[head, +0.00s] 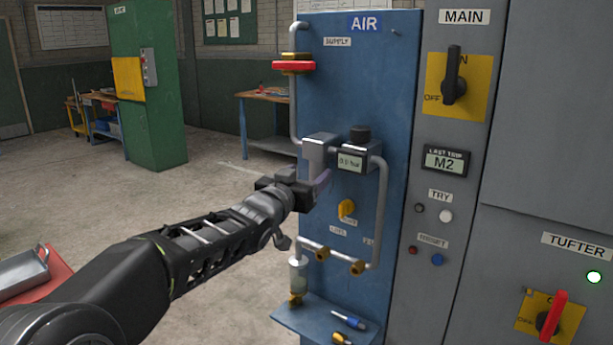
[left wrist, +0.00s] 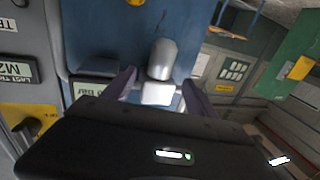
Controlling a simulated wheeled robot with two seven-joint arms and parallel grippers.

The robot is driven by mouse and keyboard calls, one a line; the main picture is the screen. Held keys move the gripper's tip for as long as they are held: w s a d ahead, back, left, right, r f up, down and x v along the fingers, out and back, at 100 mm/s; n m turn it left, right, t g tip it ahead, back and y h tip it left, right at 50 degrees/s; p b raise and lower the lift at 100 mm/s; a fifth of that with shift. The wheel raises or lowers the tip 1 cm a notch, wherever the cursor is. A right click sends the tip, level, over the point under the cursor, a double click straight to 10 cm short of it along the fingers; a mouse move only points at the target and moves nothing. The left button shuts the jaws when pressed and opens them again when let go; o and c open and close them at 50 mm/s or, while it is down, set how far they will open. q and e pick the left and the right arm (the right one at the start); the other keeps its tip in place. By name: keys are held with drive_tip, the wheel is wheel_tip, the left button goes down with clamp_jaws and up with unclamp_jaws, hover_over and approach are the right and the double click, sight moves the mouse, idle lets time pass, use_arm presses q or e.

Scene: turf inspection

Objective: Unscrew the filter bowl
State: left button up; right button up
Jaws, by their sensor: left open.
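The filter (head: 319,146) is a grey metal unit on the blue AIR panel (head: 350,90), joined to the pipes; my gripper hides its lower part in the head view. In the left wrist view, turned over, the rounded silver filter bowl (left wrist: 162,58) shows beside a pale block. My left gripper (head: 312,186) is open at the bowl's height. My right gripper is out of view.
A regulator with black knob and display (head: 351,160) sits right beside the filter. A clear cylinder (head: 298,274) hangs over a blue shelf (head: 300,318) holding small tools.

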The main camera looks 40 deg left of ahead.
sight(315, 167)
use_arm(q)
drive_tip(key=p+x, duration=0.1)
drive_tip(key=x, duration=0.6)
drive_tip(key=shift+w, duration=0.3)
drive_tip(key=shift+c, duration=0.6)
clamp_jaws()
idle(0.4)
drive_tip(key=shift+a, duration=0.1)
